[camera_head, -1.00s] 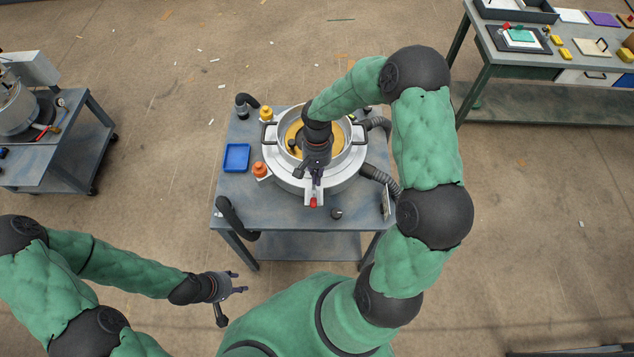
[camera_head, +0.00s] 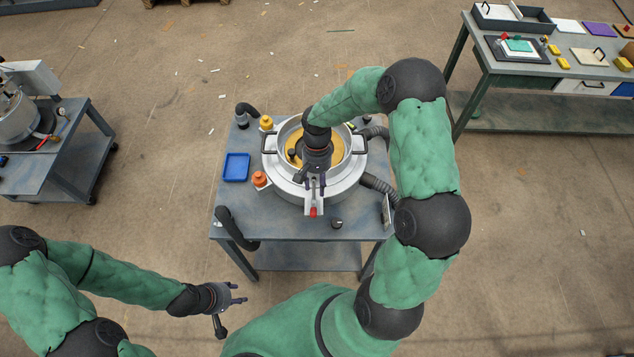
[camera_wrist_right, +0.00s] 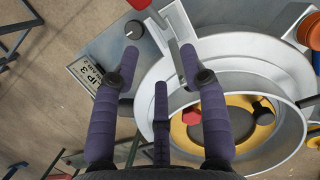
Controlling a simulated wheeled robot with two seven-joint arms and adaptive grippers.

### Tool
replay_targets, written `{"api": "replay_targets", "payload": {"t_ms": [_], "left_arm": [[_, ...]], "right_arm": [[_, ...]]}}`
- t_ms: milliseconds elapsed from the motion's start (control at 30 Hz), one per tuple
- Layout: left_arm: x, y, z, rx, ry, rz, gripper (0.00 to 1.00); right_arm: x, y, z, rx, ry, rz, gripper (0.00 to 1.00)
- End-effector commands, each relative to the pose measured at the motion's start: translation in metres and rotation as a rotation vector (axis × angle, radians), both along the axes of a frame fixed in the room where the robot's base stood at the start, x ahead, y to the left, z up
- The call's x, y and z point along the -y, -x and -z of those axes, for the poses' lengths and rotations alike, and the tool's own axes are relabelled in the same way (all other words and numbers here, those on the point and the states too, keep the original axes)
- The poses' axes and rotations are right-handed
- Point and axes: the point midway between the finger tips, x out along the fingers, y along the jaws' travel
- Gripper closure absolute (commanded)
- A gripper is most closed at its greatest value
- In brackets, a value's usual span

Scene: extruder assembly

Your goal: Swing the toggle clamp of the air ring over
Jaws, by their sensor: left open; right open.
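The air ring (camera_head: 288,190) is a pale grey round body with two side handles, standing on the grey cart. Its toggle clamp (camera_head: 313,201) sits at the near side, with a red tip pointing toward me. In the right wrist view the clamp's metal lever (camera_wrist_right: 172,32) runs between my finger ends, its red tip (camera_wrist_right: 139,3) at the top edge. My right gripper (camera_head: 316,182) is open just above the clamp, fingers on either side; contact cannot be told. My left gripper (camera_head: 236,294) is open and empty, left of the cart's near side.
The cart (camera_head: 285,226) also holds a blue tray (camera_head: 236,167), an orange knob (camera_head: 259,179), a yellow knob (camera_head: 266,123) and black hoses (camera_head: 380,185). A parts table (camera_head: 540,75) stands far right, another cart (camera_head: 75,165) far left.

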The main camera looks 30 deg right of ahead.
Motion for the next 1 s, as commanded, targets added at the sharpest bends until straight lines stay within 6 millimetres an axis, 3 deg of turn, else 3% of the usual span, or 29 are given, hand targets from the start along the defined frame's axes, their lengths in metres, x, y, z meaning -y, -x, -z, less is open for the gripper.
{"api": "replay_targets", "payload": {"t_ms": [1000], "left_arm": [[0.0,0.0,-0.045,0.0,0.0,0.0,0.56]], "right_arm": [[0.0,0.0,-0.071,0.0,0.0,0.0,0.56]]}}
